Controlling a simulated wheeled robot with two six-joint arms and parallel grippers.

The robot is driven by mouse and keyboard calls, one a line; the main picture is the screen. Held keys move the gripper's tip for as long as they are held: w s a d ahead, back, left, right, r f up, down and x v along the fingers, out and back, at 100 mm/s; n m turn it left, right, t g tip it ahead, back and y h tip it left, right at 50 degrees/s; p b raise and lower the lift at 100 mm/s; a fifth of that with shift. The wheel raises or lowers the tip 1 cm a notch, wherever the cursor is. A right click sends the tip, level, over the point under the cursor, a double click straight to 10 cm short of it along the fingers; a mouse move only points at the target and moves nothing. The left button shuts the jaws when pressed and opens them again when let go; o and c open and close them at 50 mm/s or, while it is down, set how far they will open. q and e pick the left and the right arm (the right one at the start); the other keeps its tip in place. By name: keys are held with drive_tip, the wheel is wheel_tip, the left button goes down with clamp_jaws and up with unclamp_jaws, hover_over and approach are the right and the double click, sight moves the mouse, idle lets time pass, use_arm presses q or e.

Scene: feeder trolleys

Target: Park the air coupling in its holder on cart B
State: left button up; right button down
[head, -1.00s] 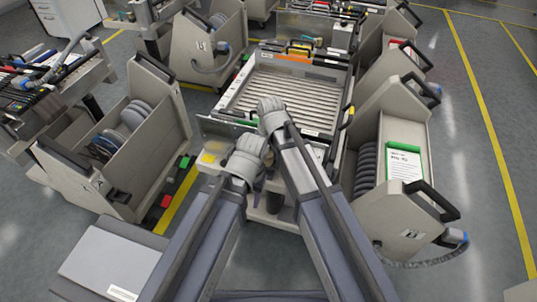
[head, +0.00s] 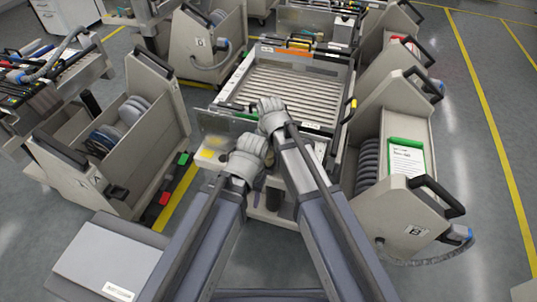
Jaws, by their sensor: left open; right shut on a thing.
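Pale grey carts stand on both sides. The near right cart (head: 408,212) bears a small label that seems to read B, but it is too small to be sure. A blue-ended air coupling (head: 469,236) sits at its lower right corner, with a grey hose below it. I cannot tell whether the coupling is in a holder. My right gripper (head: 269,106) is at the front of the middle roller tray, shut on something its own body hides. My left gripper (head: 250,146) is lower and left, open, near a metal plate (head: 215,140). Its fingertips are hidden.
The roller tray (head: 343,105) lies ahead, with a dark bar beside my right gripper. A cart labelled A (head: 75,165) holds reels at the left. Another cart (head: 205,62) behind has a hose with a blue end (head: 224,44). Open floor lies right.

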drive_tip(key=shift+f+b, duration=1.2)
drive_tip(key=shift+b, duration=0.05)
idle(0.5)
drive_tip(key=shift+c, duration=1.7)
unclamp_jaws()
drive_tip(key=shift+r, duration=0.15)
drive_tip(key=r+p, duration=0.5)
drive_tip(key=s+r+p, duration=0.1)
drive_tip(key=r+p, duration=0.1)
drive_tip(key=p, duration=0.1)
drive_tip(key=shift+d+r, duration=0.1)
drive_tip(key=shift+r, duration=0.2)
